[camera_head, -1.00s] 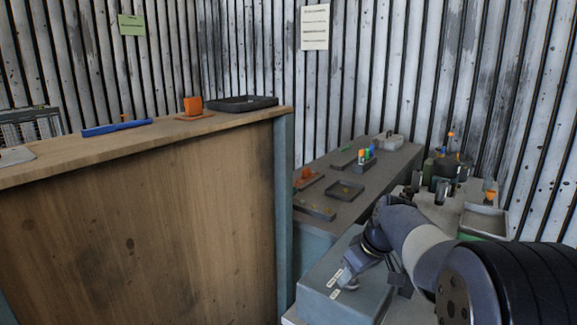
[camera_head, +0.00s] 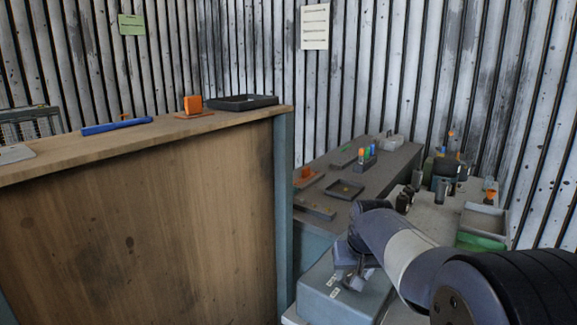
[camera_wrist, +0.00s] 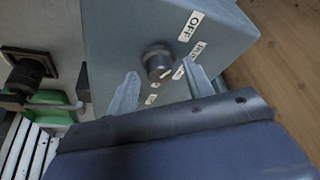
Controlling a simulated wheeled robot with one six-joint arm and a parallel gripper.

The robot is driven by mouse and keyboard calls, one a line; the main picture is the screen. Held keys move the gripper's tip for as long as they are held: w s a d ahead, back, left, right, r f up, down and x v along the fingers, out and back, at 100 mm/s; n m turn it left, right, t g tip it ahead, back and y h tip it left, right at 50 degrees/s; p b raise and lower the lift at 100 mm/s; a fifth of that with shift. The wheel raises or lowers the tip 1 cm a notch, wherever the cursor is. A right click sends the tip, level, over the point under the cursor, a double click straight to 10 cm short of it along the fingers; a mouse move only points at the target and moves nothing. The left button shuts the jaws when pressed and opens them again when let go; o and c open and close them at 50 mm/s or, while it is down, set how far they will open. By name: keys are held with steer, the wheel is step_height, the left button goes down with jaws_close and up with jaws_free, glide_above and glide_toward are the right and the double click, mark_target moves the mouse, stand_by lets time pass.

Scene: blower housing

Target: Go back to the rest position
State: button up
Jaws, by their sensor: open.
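My gripper (camera_wrist: 160,92) is open, its two fingers spread and apart, with nothing between them in the wrist view. Beyond the fingertips is a grey-blue control box (camera_wrist: 125,30) with a dark round knob (camera_wrist: 158,62) and white labels, one reading OFF (camera_wrist: 190,26). The knob shows between the fingertips, and I cannot tell how far off it is. In the head view my gripper (camera_head: 350,280) is over the same box (camera_head: 325,300) at the lower middle, and my arm comes in from the lower right. The knob is hidden there.
A tall wooden bench (camera_head: 140,215) fills the left, with a blue bar (camera_head: 117,126), an orange block (camera_head: 193,105) and a dark tray (camera_head: 241,102) on top. A lower dark bench (camera_head: 385,175) with small parts stands behind. A grey bin (camera_head: 484,222) is at right.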

steer(key=shift+a+m+h+b, duration=0.15)
steer(key=shift+m+h+b, duration=0.25)
steer(key=shift+m, duration=0.9)
steer(key=shift+v, duration=1.35)
